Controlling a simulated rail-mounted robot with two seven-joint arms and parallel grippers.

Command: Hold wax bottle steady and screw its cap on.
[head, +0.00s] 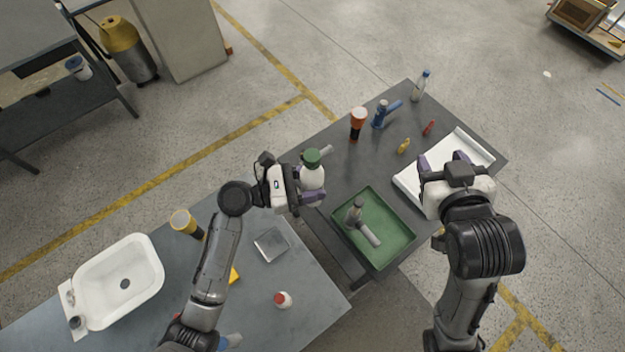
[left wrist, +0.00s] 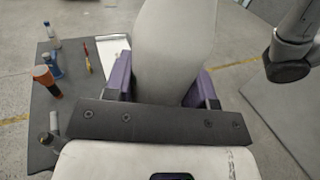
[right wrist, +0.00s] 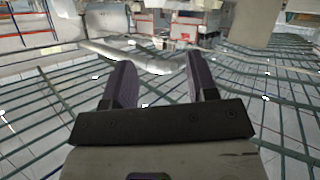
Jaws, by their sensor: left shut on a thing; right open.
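In the left wrist view the pale bottle body (left wrist: 174,50) fills the space between the purple fingers (left wrist: 163,88), and the cap is out of sight. My right gripper (head: 452,165) is open and empty over the white tray. Its spread fingers (right wrist: 157,82) show nothing between them in the right wrist view.
A green tray (head: 402,252) holds a grey-handled tool (head: 362,228). A sink basin (head: 140,262) and a red-capped bottle (head: 283,300) are on the near table.

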